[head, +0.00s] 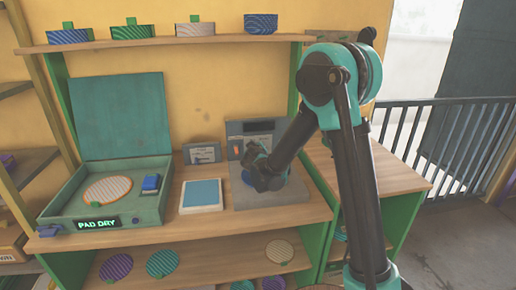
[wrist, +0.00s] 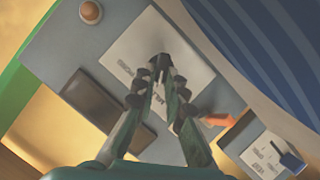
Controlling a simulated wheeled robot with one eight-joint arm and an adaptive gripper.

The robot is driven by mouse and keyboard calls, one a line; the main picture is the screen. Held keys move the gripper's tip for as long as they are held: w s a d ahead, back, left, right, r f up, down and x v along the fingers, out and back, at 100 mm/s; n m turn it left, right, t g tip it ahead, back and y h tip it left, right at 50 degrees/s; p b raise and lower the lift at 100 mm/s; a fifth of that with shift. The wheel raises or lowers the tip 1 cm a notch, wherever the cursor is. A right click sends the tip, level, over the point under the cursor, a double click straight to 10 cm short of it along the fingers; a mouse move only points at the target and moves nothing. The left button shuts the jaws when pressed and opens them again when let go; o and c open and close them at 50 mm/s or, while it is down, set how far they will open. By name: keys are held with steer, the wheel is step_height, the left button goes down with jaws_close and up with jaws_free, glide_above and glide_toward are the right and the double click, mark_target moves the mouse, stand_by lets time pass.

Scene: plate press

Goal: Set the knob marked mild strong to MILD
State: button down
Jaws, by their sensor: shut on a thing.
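The grey press (head: 270,195) stands on the right of the wooden bench, with an upright panel at its back. My gripper (head: 262,178) is in front of that panel and hides part of it. In the wrist view my gripper (wrist: 160,72) has its fingertips closed together on a small dark knob (wrist: 160,62) over a white label (wrist: 135,48). The label's print is too blurred to read surely, and the knob's pointing direction is hidden by the fingers.
An orange lever (wrist: 215,119) and a second white label (wrist: 264,153) with a blue part lie right of the fingers. A round brown button (wrist: 90,12) is at upper left. A blue striped surface (wrist: 270,50) fills the upper right. The open green box (head: 75,205) stands left on the bench.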

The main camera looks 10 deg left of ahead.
steer(key=shift+n, duration=0.3)
stand_by(0.4)
steer(key=c, duration=1.6)
jaws_free()
steer(key=v, duration=1.2)
steer(key=shift+a+f, duration=0.1)
steer(key=shift+f, duration=0.05)
